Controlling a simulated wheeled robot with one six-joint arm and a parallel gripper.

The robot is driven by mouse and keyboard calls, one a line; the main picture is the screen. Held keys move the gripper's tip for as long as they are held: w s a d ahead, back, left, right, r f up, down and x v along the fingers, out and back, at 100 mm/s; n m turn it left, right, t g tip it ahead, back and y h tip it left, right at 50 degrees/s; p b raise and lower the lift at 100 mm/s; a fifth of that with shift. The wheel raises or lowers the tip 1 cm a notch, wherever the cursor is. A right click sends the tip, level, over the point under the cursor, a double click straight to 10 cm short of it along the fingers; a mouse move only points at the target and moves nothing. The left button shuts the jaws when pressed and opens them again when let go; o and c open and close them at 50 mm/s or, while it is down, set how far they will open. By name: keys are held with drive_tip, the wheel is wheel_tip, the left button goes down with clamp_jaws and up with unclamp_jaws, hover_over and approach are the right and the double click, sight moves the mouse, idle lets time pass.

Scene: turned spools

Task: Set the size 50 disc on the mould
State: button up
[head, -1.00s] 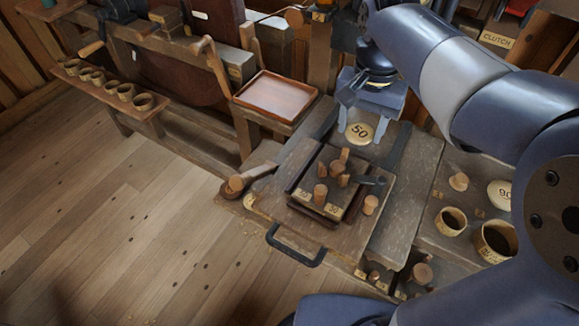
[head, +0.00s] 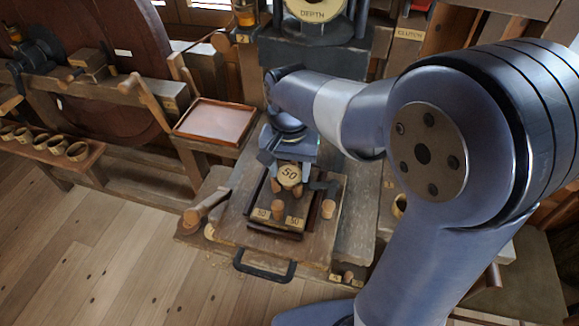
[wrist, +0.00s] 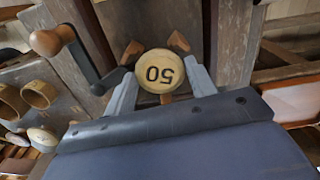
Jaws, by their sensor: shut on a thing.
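The size 50 disc (head: 289,175) is a pale round piece with a dark "50" on its face. My gripper (head: 290,181) is shut on it and holds it over the back part of the mould (head: 274,228). The mould is a dark square block with wooden pegs; two front pegs (head: 277,210) show, and pale number plates sit on its front edge. The disc and gripper hide its back part. In the wrist view the disc (wrist: 160,72) sits between both fingers, with peg tops (wrist: 132,52) beyond it. I cannot tell whether the disc touches the pegs.
A wooden knob (head: 328,209) on a dark arm stands right of the mould; it also shows in the wrist view (wrist: 46,42). A black handle (head: 264,270) is at the board's front. A brown tray (head: 216,122) stands left behind. Wooden cups (head: 78,151) line a far-left shelf.

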sight(289, 174)
drive_tip(key=shift+f, duration=0.3)
drive_tip(key=o, duration=0.9)
drive_tip(key=shift+o, duration=0.2)
wheel_tip(289, 174, up, 13)
drive_tip(key=shift+f, duration=0.15)
drive_tip(key=shift+f, duration=0.1)
drive_tip(key=shift+f, duration=4.7)
